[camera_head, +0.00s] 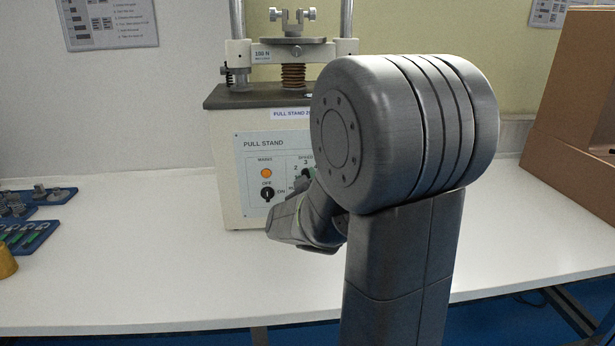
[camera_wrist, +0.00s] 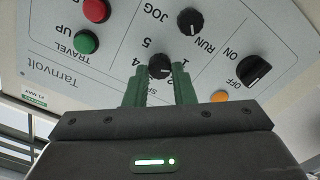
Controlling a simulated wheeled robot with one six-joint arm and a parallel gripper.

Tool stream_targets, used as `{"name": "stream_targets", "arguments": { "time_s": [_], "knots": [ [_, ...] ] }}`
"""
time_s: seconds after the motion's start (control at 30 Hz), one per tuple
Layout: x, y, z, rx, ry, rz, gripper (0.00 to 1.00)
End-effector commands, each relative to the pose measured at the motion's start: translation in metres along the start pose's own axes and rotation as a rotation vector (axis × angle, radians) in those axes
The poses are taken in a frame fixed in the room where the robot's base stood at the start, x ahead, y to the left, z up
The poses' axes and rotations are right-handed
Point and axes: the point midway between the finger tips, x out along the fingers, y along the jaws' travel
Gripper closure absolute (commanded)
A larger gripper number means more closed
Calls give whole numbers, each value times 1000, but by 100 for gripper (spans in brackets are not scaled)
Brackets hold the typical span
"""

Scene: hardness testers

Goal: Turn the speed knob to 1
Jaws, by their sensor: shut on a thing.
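The black speed knob (camera_wrist: 160,64) is on the light grey control panel (camera_wrist: 95,75) of the pull stand, and the wrist view shows it upside down. Numbers 1, 4 and 5 are readable around it; 2 is partly covered. Its pointer direction is too small to tell. My gripper (camera_wrist: 160,78) has its two green fingers on either side of the knob, shut on it. In the head view, the pull stand (camera_head: 228,170) stands on the table, and my arm hides much of its panel's right side.
In the wrist view, a JOG/RUN knob (camera_wrist: 190,21), the main switch (camera_wrist: 255,71), an orange lamp (camera_wrist: 219,96), a green button (camera_wrist: 86,42) and a red button (camera_wrist: 96,10) surround it. A cardboard box (camera_head: 570,120) is at right; blue trays (camera_head: 30,236) are at left.

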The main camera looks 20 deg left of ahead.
Motion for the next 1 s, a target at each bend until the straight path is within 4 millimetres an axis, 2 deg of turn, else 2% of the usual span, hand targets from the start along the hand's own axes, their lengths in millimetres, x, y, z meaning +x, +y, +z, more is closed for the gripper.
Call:
{"name": "stream_targets", "arguments": {
  "time_s": [0.3,0.77,0.8,0.9,1.0],
  "knots": [
    [-1,-1,2,-98,-4,-3,100],
    [-1,-2,2,-112,-5,-3,100],
    [-1,-2,2,-112,-5,-4,75],
    [0,-1,2,-112,-4,-3,55],
    [0,-1,1,-111,-3,-2,55]
  ]
}}
